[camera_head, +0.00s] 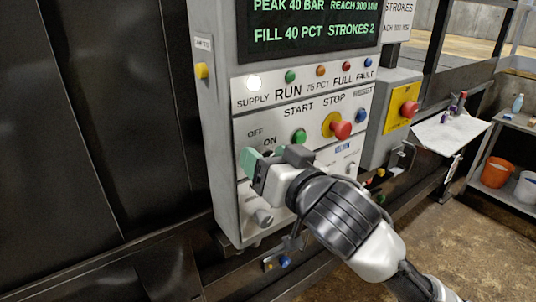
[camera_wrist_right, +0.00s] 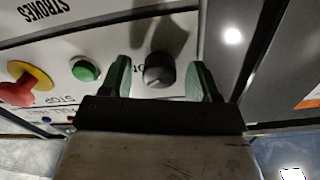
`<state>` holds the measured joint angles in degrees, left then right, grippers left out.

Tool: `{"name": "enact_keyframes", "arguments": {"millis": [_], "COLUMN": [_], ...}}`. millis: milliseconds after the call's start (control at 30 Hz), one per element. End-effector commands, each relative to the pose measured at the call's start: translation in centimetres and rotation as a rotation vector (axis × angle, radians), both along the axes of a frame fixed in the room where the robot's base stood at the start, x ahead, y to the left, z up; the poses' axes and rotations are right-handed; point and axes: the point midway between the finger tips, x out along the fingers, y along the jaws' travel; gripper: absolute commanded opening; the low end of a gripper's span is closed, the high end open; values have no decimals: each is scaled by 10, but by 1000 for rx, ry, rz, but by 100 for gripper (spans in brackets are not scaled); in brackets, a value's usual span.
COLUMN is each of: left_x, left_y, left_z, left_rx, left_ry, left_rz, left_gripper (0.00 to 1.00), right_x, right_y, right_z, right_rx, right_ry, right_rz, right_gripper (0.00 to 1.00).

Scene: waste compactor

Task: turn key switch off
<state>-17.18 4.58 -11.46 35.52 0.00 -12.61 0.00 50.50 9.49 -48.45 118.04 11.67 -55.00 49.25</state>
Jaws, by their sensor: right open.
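The key switch shows in the right wrist view as a dark round knob (camera_wrist_right: 160,70) on the pale panel, between my right gripper's two green fingers. My right gripper (camera_head: 262,157) is open in front of the control panel, just under the OFF and ON labels in the head view. In the right wrist view its fingers (camera_wrist_right: 160,80) stand apart on either side of the knob, with a visible gap on each side. The gripper hides the knob in the head view, and I cannot tell which way the switch points. My left gripper is not in view.
A green start button (camera_head: 300,137) and a red mushroom stop button (camera_head: 340,130) are right of the gripper. A lit supply lamp (camera_head: 253,82) is above. A grey box with another red button (camera_head: 408,109) stands to the right. A grey knob (camera_head: 263,217) is below.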

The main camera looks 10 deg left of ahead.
Motion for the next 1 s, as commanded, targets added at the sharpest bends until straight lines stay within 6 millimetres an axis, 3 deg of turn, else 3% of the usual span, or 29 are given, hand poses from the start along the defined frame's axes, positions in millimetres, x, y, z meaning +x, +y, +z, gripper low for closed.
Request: {"name": "enact_keyframes", "arguments": {"millis": [200,533,1000], "left_x": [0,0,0], "left_y": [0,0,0], "left_z": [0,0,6], "left_rx": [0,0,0], "left_ry": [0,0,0], "left_rz": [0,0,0], "left_gripper": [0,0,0], "right_x": [0,0,0], "right_y": [0,0,0], "right_z": [0,0,0], "right_rx": [0,0,-95], "right_ry": [0,0,-92], "right_rz": [0,-1,-2], "right_gripper": [60,12,12]}}
